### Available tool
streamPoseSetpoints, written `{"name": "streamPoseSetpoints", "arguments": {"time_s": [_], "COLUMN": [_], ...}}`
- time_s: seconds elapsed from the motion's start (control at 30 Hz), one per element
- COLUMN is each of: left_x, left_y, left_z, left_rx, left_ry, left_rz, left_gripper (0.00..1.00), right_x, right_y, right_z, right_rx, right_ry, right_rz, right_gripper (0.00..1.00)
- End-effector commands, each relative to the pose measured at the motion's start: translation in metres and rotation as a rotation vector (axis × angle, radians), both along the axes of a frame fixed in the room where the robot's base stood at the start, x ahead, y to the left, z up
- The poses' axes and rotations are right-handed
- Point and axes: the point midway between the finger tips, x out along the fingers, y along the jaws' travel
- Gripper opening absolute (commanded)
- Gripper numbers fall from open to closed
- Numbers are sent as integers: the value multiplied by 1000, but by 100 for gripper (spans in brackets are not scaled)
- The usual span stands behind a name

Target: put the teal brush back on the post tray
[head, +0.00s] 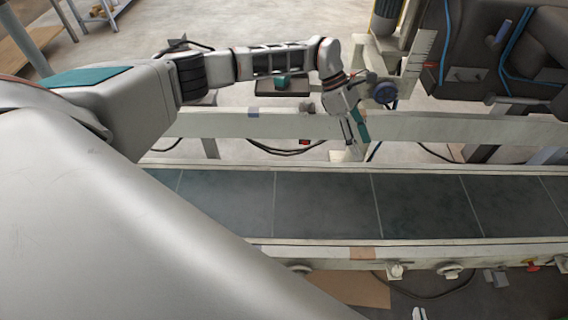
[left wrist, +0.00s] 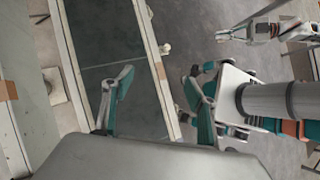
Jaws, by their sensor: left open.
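A teal block-like piece (head: 283,81), which may be the brush, shows on a small dark tray (head: 298,92) beyond the conveyor. My left forearm partly covers both, so the piece's full shape is hidden. My left gripper (head: 358,132) points down by the conveyor's far rail, to the right of that tray. In the left wrist view its teal-padded fingers (left wrist: 160,78) are spread, with nothing between them. My right gripper (head: 418,314) barely shows at the bottom edge; it also appears small in the left wrist view (left wrist: 232,35), its jaws unclear.
The conveyor belt (head: 325,203) runs across the view and is bare. Its pale far rail (head: 450,127) lies close to my left gripper. A blue-dark round knob (head: 383,93) and a pale upright post (head: 415,65) stand close by. A dark machine (head: 500,50) fills the upper right.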

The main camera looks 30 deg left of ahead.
Motion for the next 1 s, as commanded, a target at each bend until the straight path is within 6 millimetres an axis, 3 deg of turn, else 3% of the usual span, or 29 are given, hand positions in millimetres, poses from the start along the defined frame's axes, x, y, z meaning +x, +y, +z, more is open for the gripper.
{"name": "streamPoseSetpoints", "arguments": {"time_s": [0.03, 0.2, 0.33, 0.47, 0.6, 0.77, 0.87, 1.0], "left_x": [-22, -72, -96, -105, -103, -102, -109, -138], "left_y": [-37, -133, -178, -195, -184, -142, -105, -45], "left_z": [-13, -13, 3, 18, 22, 0, -30, -83], "left_rx": [-101, -427, -658, -865, -1059, -1243, -1337, -1446], "left_ry": [54, 254, 450, 678, 949, 1279, 1484, 1765], "left_rz": [29, 212, 400, 623, 894, 1234, 1461, 1792], "left_gripper": [58, 58, 58, 58, 58, 58, 58, 58], "right_x": [0, 0, 0, 1, 1, 1, 1, 1], "right_y": [0, 0, 0, 0, 0, 0, 0, 0], "right_z": [0, 1, 1, 2, 3, 3, 3, 3], "right_rx": [0, 0, 1, 1, 1, 1, 1, 1], "right_ry": [0, 0, -2, -4, -5, -5, -5, -5], "right_rz": [0, 0, 0, 0, 0, 0, 0, 0], "right_gripper": [0, 0, 0, 0, 0, 0, 0, 0]}}
